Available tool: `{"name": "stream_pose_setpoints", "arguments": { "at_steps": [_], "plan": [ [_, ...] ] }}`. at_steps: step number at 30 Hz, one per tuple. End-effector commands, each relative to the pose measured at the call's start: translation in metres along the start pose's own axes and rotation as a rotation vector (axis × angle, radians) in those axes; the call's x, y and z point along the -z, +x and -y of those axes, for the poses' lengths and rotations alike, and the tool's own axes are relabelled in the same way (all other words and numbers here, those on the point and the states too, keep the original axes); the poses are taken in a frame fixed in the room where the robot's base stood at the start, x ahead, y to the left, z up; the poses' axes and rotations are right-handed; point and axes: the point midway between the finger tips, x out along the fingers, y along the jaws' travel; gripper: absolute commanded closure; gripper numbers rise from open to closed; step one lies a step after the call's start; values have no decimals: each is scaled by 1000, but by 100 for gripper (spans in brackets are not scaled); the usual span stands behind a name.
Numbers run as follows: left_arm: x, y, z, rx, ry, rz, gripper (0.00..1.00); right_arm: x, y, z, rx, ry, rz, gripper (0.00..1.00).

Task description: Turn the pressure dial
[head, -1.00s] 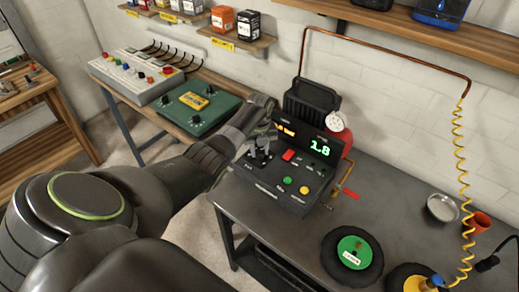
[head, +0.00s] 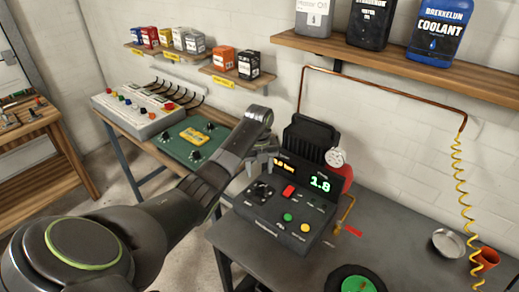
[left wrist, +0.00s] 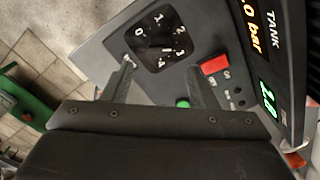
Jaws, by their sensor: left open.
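The pressure dial (head: 262,190) is a dark square face on the left of the sloped black control console (head: 282,232). In the left wrist view the dial (left wrist: 163,38) carries white numbers from 0 to 4 around a dark centre. My left gripper (head: 264,163) hangs above the console's left side, apart from the dial. In the left wrist view my left gripper (left wrist: 162,66) has its two fingers spread and nothing between them, with the dial lying just beyond the tips. My right gripper is not in view.
The console has a red button (head: 289,191), green and yellow buttons, and a green display (head: 319,183) reading 1.8. A green box (head: 195,140) sits on the left bench. The grey table (head: 390,235) is partly clear.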

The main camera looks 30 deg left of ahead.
Motion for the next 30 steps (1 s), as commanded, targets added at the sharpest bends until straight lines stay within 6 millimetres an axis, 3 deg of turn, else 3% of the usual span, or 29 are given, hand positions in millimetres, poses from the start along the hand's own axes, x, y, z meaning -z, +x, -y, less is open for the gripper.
{"name": "stream_pose_setpoints", "arguments": {
  "at_steps": [8,9,12,30],
  "plan": [
    [0,-62,1,2,1,4,47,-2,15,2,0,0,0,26],
    [0,-74,1,2,1,2,47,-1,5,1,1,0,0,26],
    [0,-84,1,1,1,1,47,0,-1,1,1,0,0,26],
    [0,-90,1,1,1,0,47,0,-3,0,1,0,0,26]
  ]
}}
